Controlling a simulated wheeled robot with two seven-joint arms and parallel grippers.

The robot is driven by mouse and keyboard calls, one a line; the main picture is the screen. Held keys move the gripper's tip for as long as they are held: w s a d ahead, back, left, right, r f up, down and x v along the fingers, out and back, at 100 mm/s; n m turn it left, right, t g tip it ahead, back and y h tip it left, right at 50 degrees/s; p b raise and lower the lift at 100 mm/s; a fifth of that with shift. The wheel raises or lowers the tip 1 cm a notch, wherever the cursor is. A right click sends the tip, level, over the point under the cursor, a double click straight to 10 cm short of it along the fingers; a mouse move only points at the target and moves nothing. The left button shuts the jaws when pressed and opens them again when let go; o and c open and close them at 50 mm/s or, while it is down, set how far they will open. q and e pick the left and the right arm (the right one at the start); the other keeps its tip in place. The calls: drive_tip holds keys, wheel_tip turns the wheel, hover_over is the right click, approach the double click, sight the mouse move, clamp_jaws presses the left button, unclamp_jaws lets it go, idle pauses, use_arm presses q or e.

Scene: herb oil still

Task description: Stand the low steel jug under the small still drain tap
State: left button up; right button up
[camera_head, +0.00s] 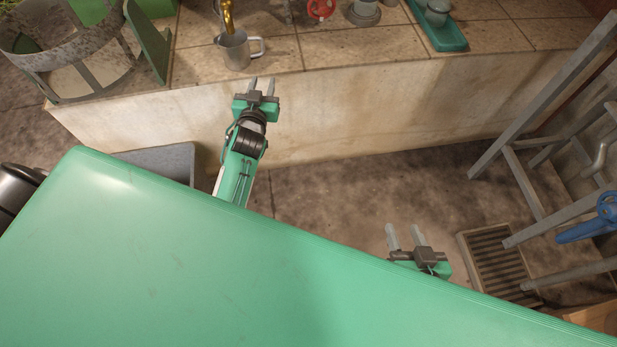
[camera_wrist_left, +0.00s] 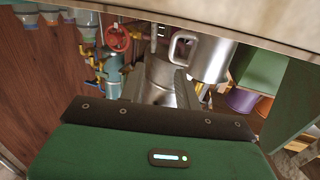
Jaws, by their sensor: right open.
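The low steel jug (camera_head: 235,50) stands upright on the tiled counter, its handle to the right. A brass tap (camera_head: 228,17) comes down from the top edge directly over the jug's mouth; I cannot tell the exact gap. The jug also shows in the left wrist view (camera_wrist_left: 207,58), with its handle at the left. My left gripper (camera_head: 262,84) is just in front of the counter edge, near the jug but apart from it, fingers spread and empty. My right gripper (camera_head: 406,236) is low over the floor at the right, open and empty.
A round metal basket frame (camera_head: 75,50) stands at the counter's left end. A red valve wheel (camera_head: 320,9) and a green tray (camera_head: 440,33) are farther right. A metal stand (camera_head: 530,100) rises at the far right above a floor grate (camera_head: 498,262).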

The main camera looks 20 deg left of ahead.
use_arm(q)
drive_tip(key=s+d+m+g+h, duration=0.5)
drive_tip(key=s+d+h, duration=0.5)
drive_tip(key=s+d, duration=1.4)
drive_tip(key=shift+s+d+f, duration=0.2)
drive_tip(key=shift+s+f, duration=0.05)
drive_tip(key=shift+s, duration=0.9)
drive_tip(key=shift+f, duration=0.1)
